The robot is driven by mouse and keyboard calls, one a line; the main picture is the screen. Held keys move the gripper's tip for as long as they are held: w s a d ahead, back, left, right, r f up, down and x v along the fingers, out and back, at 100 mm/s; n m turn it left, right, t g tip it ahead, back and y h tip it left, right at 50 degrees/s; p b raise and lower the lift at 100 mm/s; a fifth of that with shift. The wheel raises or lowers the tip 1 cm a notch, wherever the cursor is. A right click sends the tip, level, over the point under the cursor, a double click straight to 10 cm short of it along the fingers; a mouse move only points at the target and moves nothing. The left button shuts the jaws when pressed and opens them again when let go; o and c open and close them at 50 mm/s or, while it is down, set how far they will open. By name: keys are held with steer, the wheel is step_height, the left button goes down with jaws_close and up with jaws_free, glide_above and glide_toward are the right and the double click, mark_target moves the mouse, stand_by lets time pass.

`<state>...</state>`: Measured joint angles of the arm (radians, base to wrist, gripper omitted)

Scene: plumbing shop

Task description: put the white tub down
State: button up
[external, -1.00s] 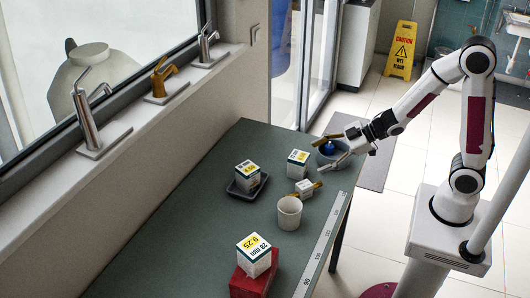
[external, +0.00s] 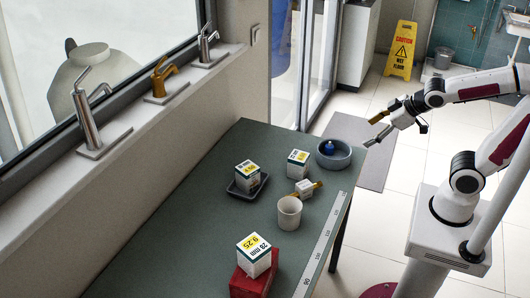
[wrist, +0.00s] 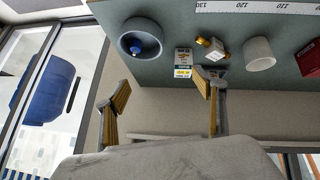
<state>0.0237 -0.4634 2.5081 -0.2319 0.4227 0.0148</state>
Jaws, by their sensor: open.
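The white tub (external: 289,212) stands upright on the green-grey table, near its right edge and the measuring strip. It also shows in the wrist view (wrist: 259,54), at the upper right. My gripper (external: 374,131) is open and empty, up and to the right of the table's far end. It is well apart from the tub. In the wrist view both fingers of my gripper (wrist: 160,92) are spread wide with nothing between them.
A grey bowl (external: 345,161) holding a blue thing (external: 329,147) stands at the far end. A small box with a brass fitting (external: 304,188) is just behind the tub. A white carton (external: 298,163), a tray (external: 239,191) with a carton, and a red block (external: 247,284) bearing a carton stand around.

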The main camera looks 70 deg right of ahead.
steer(key=s+a+r+m+g+y, duration=0.1)
steer(key=s+a+g, duration=0.1)
steer(key=s, duration=1)
steer(key=shift+a+m, duration=0.3)
steer(key=shift+a, duration=0.35)
steer(key=shift+r, duration=0.1)
